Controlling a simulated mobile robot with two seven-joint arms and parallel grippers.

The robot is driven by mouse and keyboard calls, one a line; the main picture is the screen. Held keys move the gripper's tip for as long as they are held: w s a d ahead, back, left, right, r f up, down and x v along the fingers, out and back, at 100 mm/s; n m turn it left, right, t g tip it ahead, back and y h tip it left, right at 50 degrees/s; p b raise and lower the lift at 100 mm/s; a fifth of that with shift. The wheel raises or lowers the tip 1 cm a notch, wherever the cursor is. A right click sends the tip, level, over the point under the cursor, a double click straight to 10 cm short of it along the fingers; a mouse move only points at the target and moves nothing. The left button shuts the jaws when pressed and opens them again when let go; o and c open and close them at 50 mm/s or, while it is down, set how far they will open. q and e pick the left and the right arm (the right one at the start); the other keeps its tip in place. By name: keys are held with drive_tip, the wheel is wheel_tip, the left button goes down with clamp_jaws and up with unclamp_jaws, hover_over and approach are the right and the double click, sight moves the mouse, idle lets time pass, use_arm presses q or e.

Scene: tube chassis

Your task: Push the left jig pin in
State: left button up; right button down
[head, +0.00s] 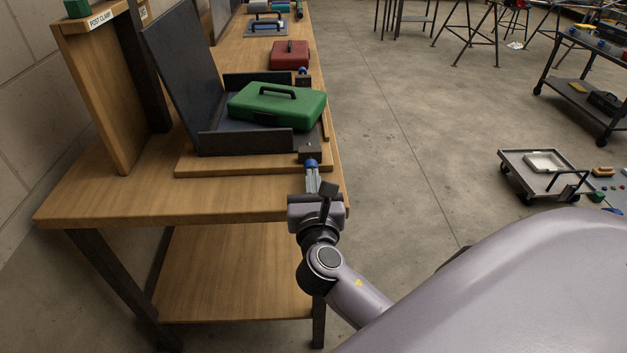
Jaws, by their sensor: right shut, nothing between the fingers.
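A jig on the bench holds a green case (278,104) with a black handle, between dark walls (245,143) on a wooden base board (240,168). A blue-ended jig pin (311,163) sits at a dark block (310,153) on the jig's near right corner. Another blue pin end (303,71) shows at the far right corner. My right gripper (312,172) is shut and empty, its fingertips right at the near pin's blue end; I cannot tell if they touch. How deep the pin sits is not clear. My left gripper is not in view.
A tall dark panel (182,70) and a wooden post (105,95) stand left of the jig. A red case (290,55) lies farther along the bench. The floor (430,120) to the right is open, with a low cart (543,170) beyond.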

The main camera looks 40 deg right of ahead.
sight(310, 157)
drive_tip(key=shift+p+x, duration=0.65)
drive_tip(key=shift+x, duration=0.25)
drive_tip(key=shift+w+d+r, duration=0.1)
drive_tip(key=shift+w+d, duration=0.1)
drive_tip(key=shift+w, duration=0.1)
drive_tip(key=shift+d+r, duration=0.1)
